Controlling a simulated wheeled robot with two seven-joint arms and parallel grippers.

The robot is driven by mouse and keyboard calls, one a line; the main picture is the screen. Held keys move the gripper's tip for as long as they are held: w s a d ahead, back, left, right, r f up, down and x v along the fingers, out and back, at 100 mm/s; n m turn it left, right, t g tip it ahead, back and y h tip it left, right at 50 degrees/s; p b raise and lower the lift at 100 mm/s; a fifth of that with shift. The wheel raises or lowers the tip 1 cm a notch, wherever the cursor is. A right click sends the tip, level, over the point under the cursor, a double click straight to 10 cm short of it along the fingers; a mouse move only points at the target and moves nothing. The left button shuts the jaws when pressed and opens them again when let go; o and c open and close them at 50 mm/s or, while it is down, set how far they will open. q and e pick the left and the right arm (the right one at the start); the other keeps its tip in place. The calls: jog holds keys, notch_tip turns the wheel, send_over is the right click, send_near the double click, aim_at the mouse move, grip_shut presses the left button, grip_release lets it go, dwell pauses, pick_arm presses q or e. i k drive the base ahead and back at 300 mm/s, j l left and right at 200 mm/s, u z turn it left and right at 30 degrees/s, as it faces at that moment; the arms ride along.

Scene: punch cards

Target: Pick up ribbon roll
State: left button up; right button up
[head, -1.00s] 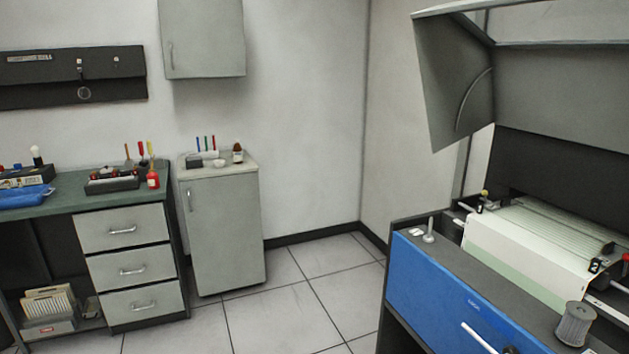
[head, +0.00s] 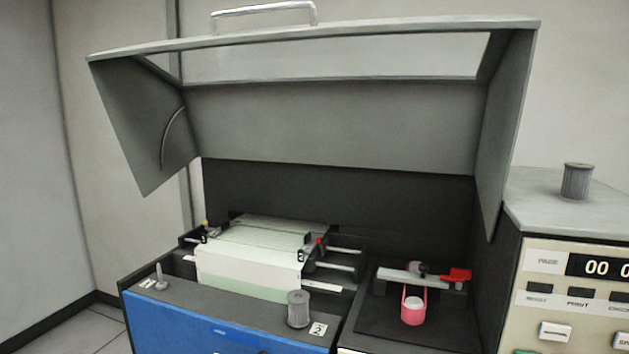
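Two dark grey ribbed rolls that look like ribbon rolls are in the head view. One roll (head: 298,309) stands upright on the printer's front ledge beside a label marked 2. The other roll (head: 577,181) stands upright on the grey top of the control cabinet at the right. A bare upright spindle (head: 159,277) stands by a label marked 1 at the left of the ledge. Neither of my grippers is in view.
The printer's grey hood (head: 330,120) is raised above the ledge. Pale striped paper (head: 250,270) lies in the middle of the printer. A pink looped part with a white top (head: 413,309) is to the right. The control cabinet (head: 560,330) has a lit counter.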

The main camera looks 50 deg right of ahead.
aim_at(577, 176)
jog(key=l+z, duration=0.2)
jog(key=z, duration=2.55)
jog(key=l+u, duration=0.1)
jog(key=u, duration=1.85)
jog(key=z, duration=1.95)
jog(key=i+l+u, duration=0.15)
jog(key=l, duration=0.4)
jog(key=l+u, duration=0.1)
jog(key=l, duration=0.45)
jog(key=i+l+u, duration=0.15)
jog(key=l, duration=0.4)
